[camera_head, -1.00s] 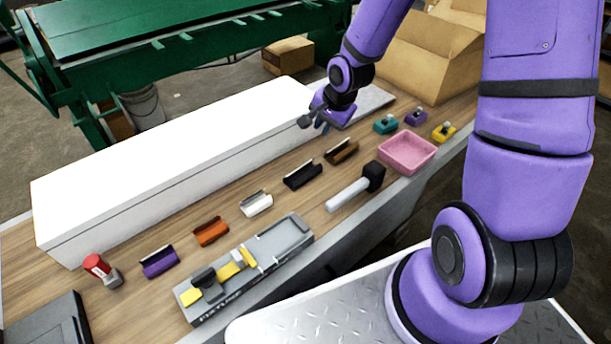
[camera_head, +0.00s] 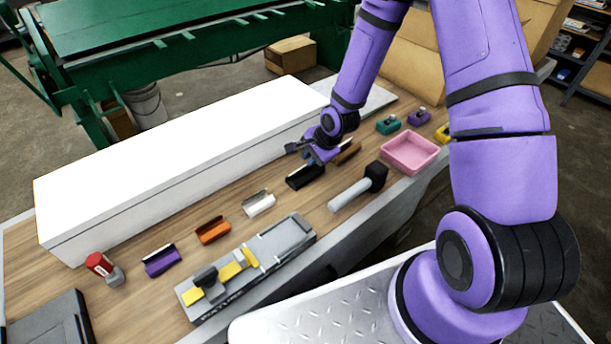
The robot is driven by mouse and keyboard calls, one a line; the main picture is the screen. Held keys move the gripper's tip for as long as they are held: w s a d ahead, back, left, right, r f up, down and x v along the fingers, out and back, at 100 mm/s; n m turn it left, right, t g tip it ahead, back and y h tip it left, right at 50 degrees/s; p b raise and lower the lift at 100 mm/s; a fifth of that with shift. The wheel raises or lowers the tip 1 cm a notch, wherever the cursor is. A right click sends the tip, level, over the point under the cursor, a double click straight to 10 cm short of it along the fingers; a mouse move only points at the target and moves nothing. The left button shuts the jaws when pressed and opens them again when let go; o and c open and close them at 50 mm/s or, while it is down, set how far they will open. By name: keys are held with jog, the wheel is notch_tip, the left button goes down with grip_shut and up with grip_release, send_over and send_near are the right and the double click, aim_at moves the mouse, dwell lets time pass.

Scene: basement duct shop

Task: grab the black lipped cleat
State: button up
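The black lipped cleat (camera_head: 303,178) lies on the wooden bench, in a row of similar cleats, between the white cleat (camera_head: 258,203) and the brown cleat (camera_head: 347,154). My gripper (camera_head: 306,153) is just above and behind the black cleat, close to it. In this view I cannot tell whether it touches the cleat. Its fingers are small and partly hidden by the wrist, so their opening is unclear. My gripper and wrist cover part of the brown cleat.
An orange cleat (camera_head: 212,230) and a purple cleat (camera_head: 162,260) continue the row leftward. A long white box (camera_head: 180,165) stands behind. A mallet (camera_head: 358,187), pink tray (camera_head: 410,151) and grey fixture (camera_head: 290,236) are in front and right. A red-capped item (camera_head: 100,264) stands left.

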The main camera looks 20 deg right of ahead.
aim_at(303, 167)
jog(key=shift+a+x, duration=0.1)
jog(key=shift+x, duration=1.2)
jog(key=shift+a+x, duration=0.15)
jog(key=shift+x, duration=1.2)
jog(key=shift+r, duration=0.1)
grip_shut()
jog(key=shift+r, duration=0.1)
